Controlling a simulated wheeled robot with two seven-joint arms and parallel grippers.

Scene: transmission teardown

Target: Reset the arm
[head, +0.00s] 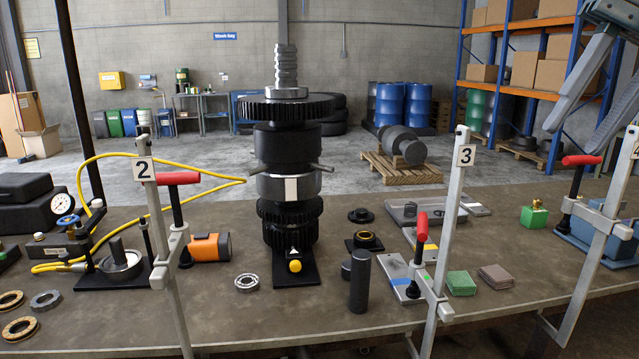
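My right gripper (574,135) hangs in the upper right corner, in front of the blue and orange shelving. Its two long grey fingers point down and left with a clear gap between them, and nothing is held. It is above the bench and apart from everything on it. My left gripper is not in view. The tall dark gear stack (290,160) stands upright on a black base at the middle of the bench, well to the left of my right gripper.
The workbench (500,250) spans the front. Grey posts stand at its front edge, with plates 2 (144,168) and 3 (466,155); another post (600,230) is below my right gripper. Red-handled clamps, a bearing (247,282), a dark cylinder (360,280) and a green block (534,216) occupy the bench.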

